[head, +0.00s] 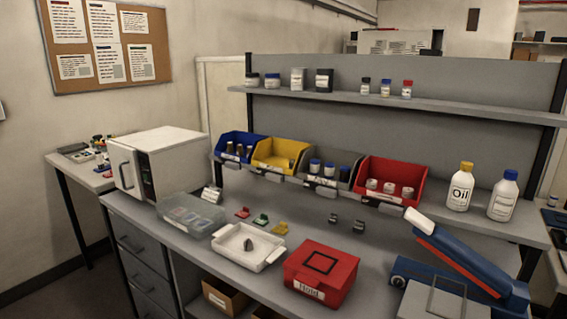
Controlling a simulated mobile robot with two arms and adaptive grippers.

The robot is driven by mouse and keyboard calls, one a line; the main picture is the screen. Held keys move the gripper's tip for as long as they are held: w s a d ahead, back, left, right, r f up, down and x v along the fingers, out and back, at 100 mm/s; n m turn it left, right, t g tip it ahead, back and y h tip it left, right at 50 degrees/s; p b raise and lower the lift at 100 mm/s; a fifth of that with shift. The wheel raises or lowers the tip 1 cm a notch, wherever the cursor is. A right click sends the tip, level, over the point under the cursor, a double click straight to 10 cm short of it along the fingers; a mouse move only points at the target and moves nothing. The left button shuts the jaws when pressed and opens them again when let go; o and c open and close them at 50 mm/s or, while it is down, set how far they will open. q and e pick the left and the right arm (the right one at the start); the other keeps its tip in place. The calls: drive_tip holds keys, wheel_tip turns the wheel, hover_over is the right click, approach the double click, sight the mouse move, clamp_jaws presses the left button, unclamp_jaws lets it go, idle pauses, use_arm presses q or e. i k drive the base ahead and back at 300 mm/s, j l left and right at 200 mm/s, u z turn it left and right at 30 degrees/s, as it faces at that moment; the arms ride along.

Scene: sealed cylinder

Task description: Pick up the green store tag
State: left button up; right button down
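A small green tag (261,219) lies on the grey bench top (310,236), in the middle of a short row. A red tag (242,212) lies to its left and a yellow tag (279,228) to its right, each apart from it. The green tag lies behind a white tray (229,252). Nothing covers it in the head view. Neither of my grippers shows in this view.
The white tray holds a dark object (249,245). A red lidded box (336,286) stands to its right, a clear case (191,224) to its left. Two dark pieces (359,226) lie further right. Coloured bins (392,175) line the back. A blue-and-red device (460,258) stands at right.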

sight(262, 221)
drive_tip(key=i+j+z, duration=0.1)
drive_tip(key=z, duration=0.3)
drive_tip(key=i+j+z, duration=0.1)
drive_tip(key=j+z, duration=0.55)
drive_tip(key=z, duration=0.2)
